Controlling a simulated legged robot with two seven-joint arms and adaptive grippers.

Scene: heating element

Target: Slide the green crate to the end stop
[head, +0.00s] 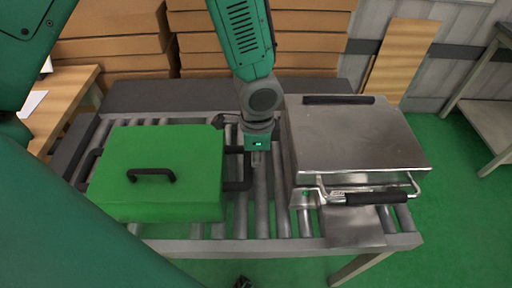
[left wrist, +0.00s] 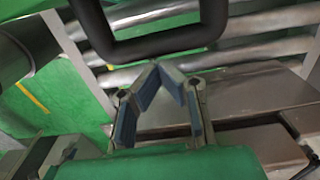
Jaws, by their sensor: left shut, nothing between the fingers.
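The green crate (head: 120,185) sits upright on the left part of the roller conveyor (head: 265,215). It has a black handle (head: 152,174) on its lid and black handles on its sides. My left gripper (head: 258,163) points down just right of the crate, close to its right side handle (head: 243,172). In the left wrist view, the shut, empty fingers (left wrist: 157,80) are near a black handle bar (left wrist: 150,45); I cannot tell whether they touch it. I cannot make out the end stop clearly. My right gripper is not in view.
A metal press-like machine (head: 355,135) with a black front handle stands right of my left gripper, leaving a narrow strip of bare rollers. Stacked brown boxes (head: 110,30) stand behind the conveyor. A wooden table (head: 65,95) is at left, and green floor (head: 450,220) at right.

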